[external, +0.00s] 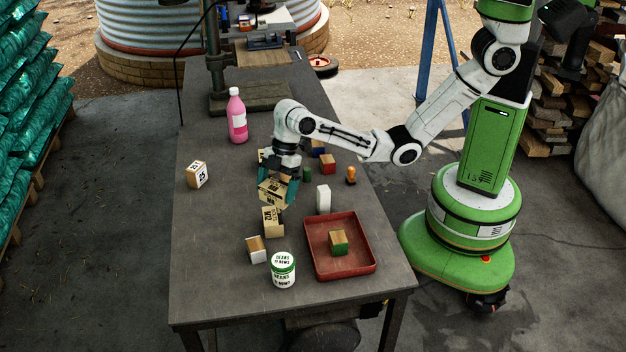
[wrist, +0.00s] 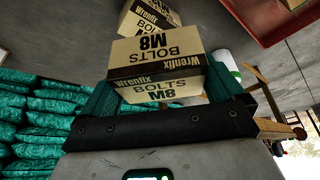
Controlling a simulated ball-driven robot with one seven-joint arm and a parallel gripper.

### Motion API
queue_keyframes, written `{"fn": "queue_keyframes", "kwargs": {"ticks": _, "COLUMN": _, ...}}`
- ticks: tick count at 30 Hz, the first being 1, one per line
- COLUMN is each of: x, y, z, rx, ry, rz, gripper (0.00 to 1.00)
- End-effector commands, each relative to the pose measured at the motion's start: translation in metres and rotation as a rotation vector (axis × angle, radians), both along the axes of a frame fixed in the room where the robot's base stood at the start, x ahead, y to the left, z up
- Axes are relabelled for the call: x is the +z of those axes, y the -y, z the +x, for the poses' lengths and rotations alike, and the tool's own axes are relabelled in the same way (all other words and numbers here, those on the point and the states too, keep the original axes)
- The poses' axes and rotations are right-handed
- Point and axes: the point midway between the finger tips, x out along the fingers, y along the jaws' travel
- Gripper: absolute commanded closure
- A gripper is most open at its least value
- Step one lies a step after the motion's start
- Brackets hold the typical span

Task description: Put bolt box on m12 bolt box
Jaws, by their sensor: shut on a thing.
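My gripper (external: 279,180) is shut on a tan cardboard bolt box (external: 270,191), holding it between teal fingers. In the wrist view the held bolt box (wrist: 158,55) reads "Wrenfix BOLTS M8", and my gripper (wrist: 160,95) has a finger on each side of it. The M12 bolt box (external: 273,221), also tan, stands on the table just in front of the held box in the external view. A similar box (wrist: 147,16) shows beyond the held one in the wrist view, its size marking cut off. Whether the held box touches the M12 box is unclear.
On the table (external: 215,260) stand a white-and-wood block (external: 256,250), a beans tin (external: 283,270), a white box (external: 323,199) and a red tray (external: 358,267) holding a block (external: 338,242). A pink bottle (external: 237,117) and another box (external: 197,175) stand left. The front left is clear.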

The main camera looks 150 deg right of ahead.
Motion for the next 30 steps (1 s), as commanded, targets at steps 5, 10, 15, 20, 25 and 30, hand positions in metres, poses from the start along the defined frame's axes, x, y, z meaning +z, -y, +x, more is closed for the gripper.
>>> {"fn": "queue_keyframes", "kwargs": {"ticks": 5, "x": -0.013, "y": 0.006, "z": 0.011, "rx": 0.000, "ry": 0.002, "rz": -0.001, "gripper": 0.49}}
{"fn": "queue_keyframes", "kwargs": {"ticks": 10, "x": -0.028, "y": 0.009, "z": 0.016, "rx": -0.001, "ry": -0.001, "rz": 0.000, "gripper": 0.49}}
{"fn": "queue_keyframes", "kwargs": {"ticks": 15, "x": -0.048, "y": 0.009, "z": 0.016, "rx": -0.002, "ry": 0.001, "rz": -0.001, "gripper": 0.49}}
{"fn": "queue_keyframes", "kwargs": {"ticks": 20, "x": -0.051, "y": 0.009, "z": 0.016, "rx": -0.001, "ry": 0.002, "rz": -0.002, "gripper": 0.49}}
{"fn": "queue_keyframes", "kwargs": {"ticks": 25, "x": -0.052, "y": 0.009, "z": 0.016, "rx": -0.001, "ry": 0.002, "rz": -0.002, "gripper": 0.49}}
{"fn": "queue_keyframes", "kwargs": {"ticks": 30, "x": -0.055, "y": 0.009, "z": 0.016, "rx": 0.000, "ry": 0.000, "rz": -0.001, "gripper": 0.00}}
